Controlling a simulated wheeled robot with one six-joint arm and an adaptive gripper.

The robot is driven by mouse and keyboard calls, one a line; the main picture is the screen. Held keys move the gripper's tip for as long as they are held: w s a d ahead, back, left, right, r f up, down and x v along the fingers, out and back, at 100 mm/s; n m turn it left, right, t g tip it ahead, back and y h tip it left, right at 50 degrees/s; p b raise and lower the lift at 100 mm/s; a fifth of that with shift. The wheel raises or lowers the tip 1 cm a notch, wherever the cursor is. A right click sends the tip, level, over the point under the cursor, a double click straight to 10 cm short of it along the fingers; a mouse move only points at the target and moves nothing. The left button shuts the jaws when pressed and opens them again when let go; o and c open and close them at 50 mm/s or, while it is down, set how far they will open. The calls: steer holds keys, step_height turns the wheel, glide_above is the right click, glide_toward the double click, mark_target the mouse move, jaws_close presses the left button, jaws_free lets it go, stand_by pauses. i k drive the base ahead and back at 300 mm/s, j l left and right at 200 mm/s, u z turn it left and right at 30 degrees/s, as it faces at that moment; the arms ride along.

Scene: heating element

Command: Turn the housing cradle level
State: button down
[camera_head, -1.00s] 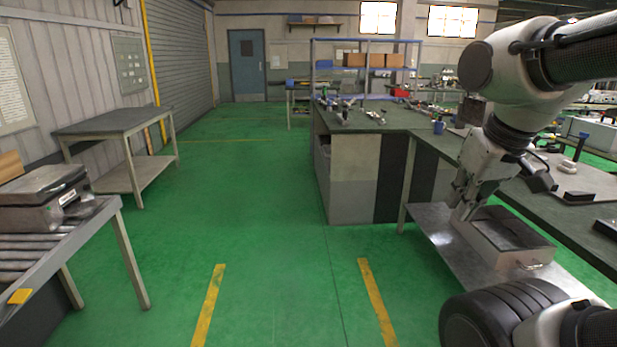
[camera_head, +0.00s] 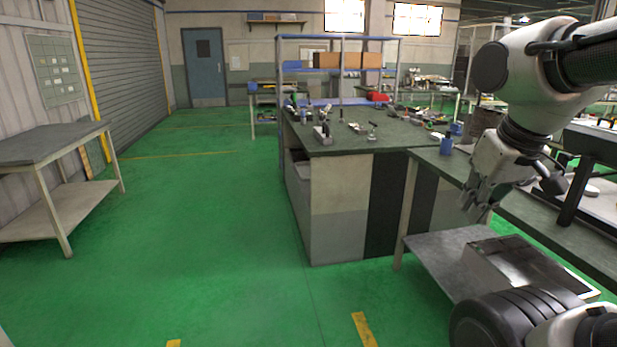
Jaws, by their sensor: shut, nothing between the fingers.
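My gripper (camera_head: 476,208) hangs at the right of the head view, pointing down beside the edge of the long dark workbench. It is shut and empty. I cannot make out the housing cradle for certain in this view. On the right bench, partly behind my arm, stand a dark upright frame (camera_head: 578,190) and a pale plate with small parts; I cannot tell whether either belongs to the cradle.
A metal case (camera_head: 515,268) lies on the low shelf (camera_head: 436,258) below my gripper. A blue cup (camera_head: 446,145) stands on the bench. A corner bench (camera_head: 370,143) with tools is ahead. A grey table (camera_head: 45,143) stands left. Green floor between is clear.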

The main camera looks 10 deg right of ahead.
mark_target(484, 117)
steer(key=i+z, duration=0.3)
steer(key=i, duration=0.15)
steer(key=i+j+z, duration=0.15)
steer(key=i+z, duration=0.6)
steer(key=i+j+z, duration=0.15)
steer(key=z, duration=0.25)
steer(key=i+j+u, duration=0.1)
steer(key=i+j, duration=0.35)
steer(key=j, duration=0.15)
steer(key=i+j+u, duration=0.1)
steer(key=i+j, duration=0.35)
steer(key=j, duration=0.1)
